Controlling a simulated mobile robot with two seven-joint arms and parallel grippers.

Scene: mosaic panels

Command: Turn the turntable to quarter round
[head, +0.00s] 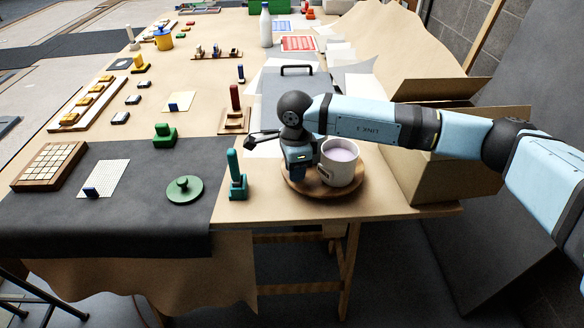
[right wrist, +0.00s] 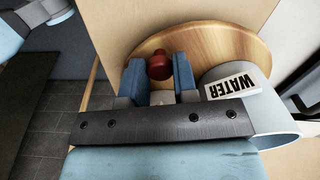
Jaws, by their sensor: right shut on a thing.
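The turntable is a round wooden disc (head: 325,190) near the front right edge of the table; it also shows in the right wrist view (right wrist: 225,42). A pale container (head: 340,163) with light lavender contents stands on its right part. In the right wrist view the container (right wrist: 270,116) carries a label reading WATER. A red knob (right wrist: 159,65) rises from the disc. My right gripper (head: 297,172) points down over the disc, left of the container. Its fingers (right wrist: 158,78) are shut on the red knob; the exact contact is partly hidden. My left gripper is not in view.
A teal handled block (head: 238,178) stands just left of the turntable. A green round piece (head: 185,190) lies on the dark mat. A red-handled tool (head: 235,105) stands farther back. An open cardboard box (head: 455,150) is close on the right, below my arm.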

